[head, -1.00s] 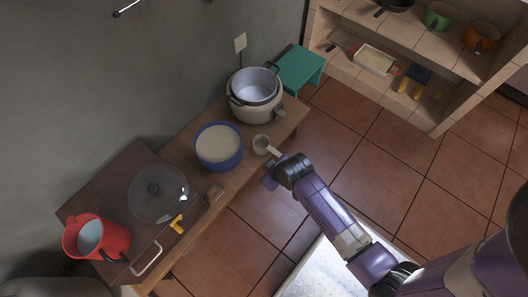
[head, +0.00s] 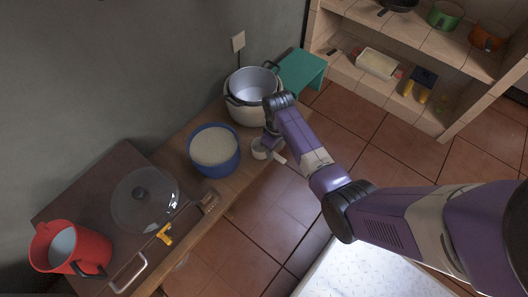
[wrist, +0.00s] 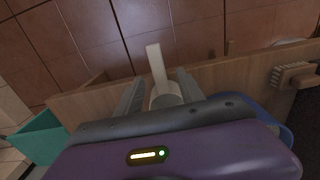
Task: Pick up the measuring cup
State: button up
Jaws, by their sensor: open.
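The measuring cup is a small white cup (head: 259,152) with a straight handle. It stands on the wooden bench near its front edge, right of the blue tub, with its handle pointing out over the floor. My gripper (head: 269,138) is right over the cup and hides part of it. In the wrist view my gripper (wrist: 160,78) is open, with one finger on each side of the measuring cup (wrist: 166,101) and its pale handle. The lower part of the cup is hidden by my gripper body. I cannot tell whether the fingers touch it.
A blue tub with pale contents (head: 214,150) stands close left of the cup. A green stool (head: 302,68) stands beyond the bench.

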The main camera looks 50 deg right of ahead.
aim_at(275, 155)
notch_tip(275, 155, down, 4)
jog(key=shift+f+b, duration=0.25)
jog(key=shift+b, duration=0.85)
grip_shut()
jog(key=shift+r, duration=0.15)
notch_tip(275, 155, up, 20)
jog(key=p, duration=0.8)
jog(key=c, duration=0.7)
grip_release()
grip_shut()
